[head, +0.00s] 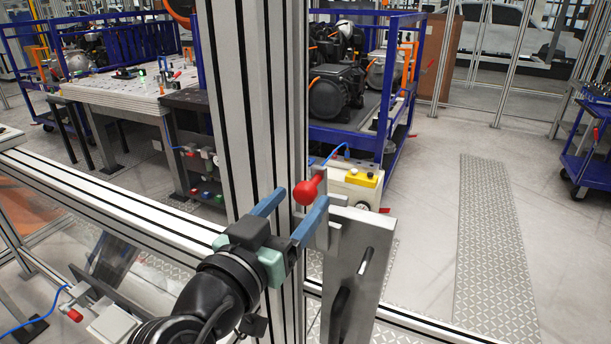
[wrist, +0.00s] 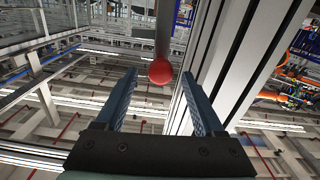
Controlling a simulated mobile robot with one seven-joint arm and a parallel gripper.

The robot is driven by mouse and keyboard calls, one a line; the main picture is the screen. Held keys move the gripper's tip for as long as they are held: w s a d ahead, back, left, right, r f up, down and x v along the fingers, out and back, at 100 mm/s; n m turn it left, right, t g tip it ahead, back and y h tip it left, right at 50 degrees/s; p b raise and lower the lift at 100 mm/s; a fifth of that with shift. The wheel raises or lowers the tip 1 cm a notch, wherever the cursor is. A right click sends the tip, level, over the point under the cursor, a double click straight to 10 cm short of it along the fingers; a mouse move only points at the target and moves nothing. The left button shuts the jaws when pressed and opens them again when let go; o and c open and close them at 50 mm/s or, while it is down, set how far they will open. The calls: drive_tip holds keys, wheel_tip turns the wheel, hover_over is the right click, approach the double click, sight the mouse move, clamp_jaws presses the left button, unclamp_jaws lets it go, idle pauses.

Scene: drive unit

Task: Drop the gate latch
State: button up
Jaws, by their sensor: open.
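The gate latch shows as a red ball knob (head: 306,192) on a metal lever beside the tall aluminium post (head: 255,120). A grey latch plate (head: 372,240) with a slot stands just right of the post. My gripper (head: 302,199) is open, its two blue fingers reaching up to either side of the knob. In the wrist view the red knob (wrist: 160,71) lies between the fingertips of my gripper (wrist: 159,74), with a gap on both sides. The grey lever runs up from the knob there. I cannot tell how deep the knob sits between the fingers.
A horizontal aluminium rail (head: 110,205) joins the post from the left. A black handle (head: 339,312) sits low on the plate. Behind are a workbench (head: 125,92), a blue cart with motors (head: 350,130) and a yellow-topped box (head: 360,179).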

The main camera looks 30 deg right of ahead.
sight(301, 197)
drive_tip(key=shift+p+x, duration=0.55)
drive_tip(key=shift+x, duration=1.45)
clamp_jaws()
drive_tip(key=shift+a, duration=0.1)
